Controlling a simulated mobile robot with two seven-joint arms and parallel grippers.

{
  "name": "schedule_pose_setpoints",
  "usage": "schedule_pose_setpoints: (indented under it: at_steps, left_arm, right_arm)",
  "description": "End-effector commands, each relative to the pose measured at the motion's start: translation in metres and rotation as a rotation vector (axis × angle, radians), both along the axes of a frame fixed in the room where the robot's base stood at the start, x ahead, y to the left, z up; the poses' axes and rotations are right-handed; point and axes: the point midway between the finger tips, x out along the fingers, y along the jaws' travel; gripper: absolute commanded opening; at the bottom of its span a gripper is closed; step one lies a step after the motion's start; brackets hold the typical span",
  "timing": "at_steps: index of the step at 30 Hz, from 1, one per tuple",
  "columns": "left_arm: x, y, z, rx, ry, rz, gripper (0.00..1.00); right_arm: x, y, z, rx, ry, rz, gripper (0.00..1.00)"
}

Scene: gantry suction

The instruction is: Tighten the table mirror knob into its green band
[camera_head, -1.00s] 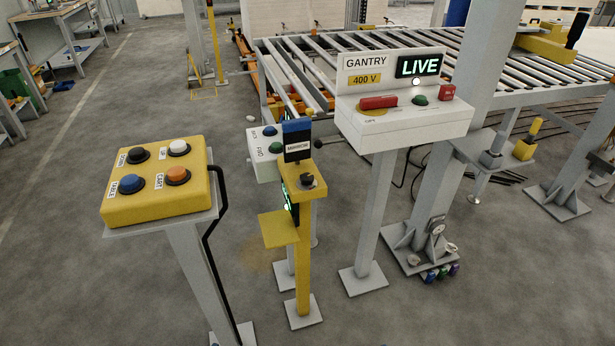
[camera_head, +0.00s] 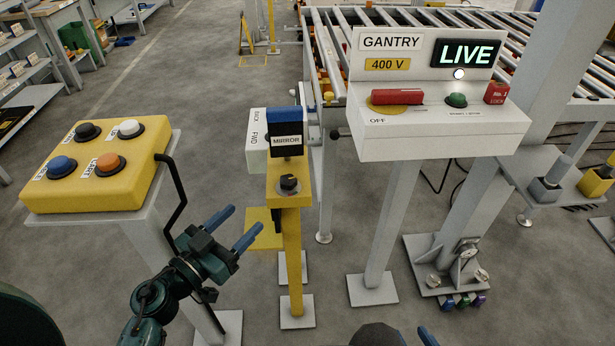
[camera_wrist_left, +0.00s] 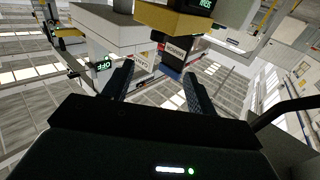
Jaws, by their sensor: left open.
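The table mirror knob (camera_head: 289,183) is a small black knob on top of a yellow post, below a black and blue plate (camera_head: 286,140) labelled MIRROR. I cannot make out a green band around the knob. My left gripper (camera_head: 246,220) is open and empty, with blue fingers, left of the post and lower than the knob in the head view. In the left wrist view, its two fingers (camera_wrist_left: 157,73) stand apart, with the MIRROR label (camera_wrist_left: 174,50) and a yellow part (camera_wrist_left: 175,18) beyond them. My right gripper (camera_head: 428,336) shows only as a blue fingertip at the bottom edge.
A yellow button box (camera_head: 98,180) on a stand is at the left. The white gantry console (camera_head: 440,130), reading LIVE, is at the right. A white box (camera_head: 257,158) stands behind the post. A roller conveyor (camera_head: 420,18) is at the back.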

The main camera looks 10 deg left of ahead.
Motion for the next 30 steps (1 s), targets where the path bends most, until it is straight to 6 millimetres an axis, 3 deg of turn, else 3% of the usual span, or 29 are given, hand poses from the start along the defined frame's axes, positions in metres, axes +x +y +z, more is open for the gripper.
schedule_pose_setpoints:
  at_steps: [8, 21, 30]
  left_arm:
    - [0.012, -0.004, -0.004, 0.002, 0.023, -0.020, 0.57]
    - [0.092, -0.040, -0.005, 0.000, 0.022, -0.019, 0.57]
    - [0.119, -0.053, -0.005, 0.002, 0.024, -0.019, 0.57]
  right_arm:
    - [-0.004, 0.004, -0.002, 0.006, 0.006, 0.009, 0.36]
    - [-0.004, 0.006, -0.006, 0.019, 0.011, -0.003, 0.36]
    - [-0.002, 0.003, -0.009, 0.023, 0.008, -0.010, 0.36]
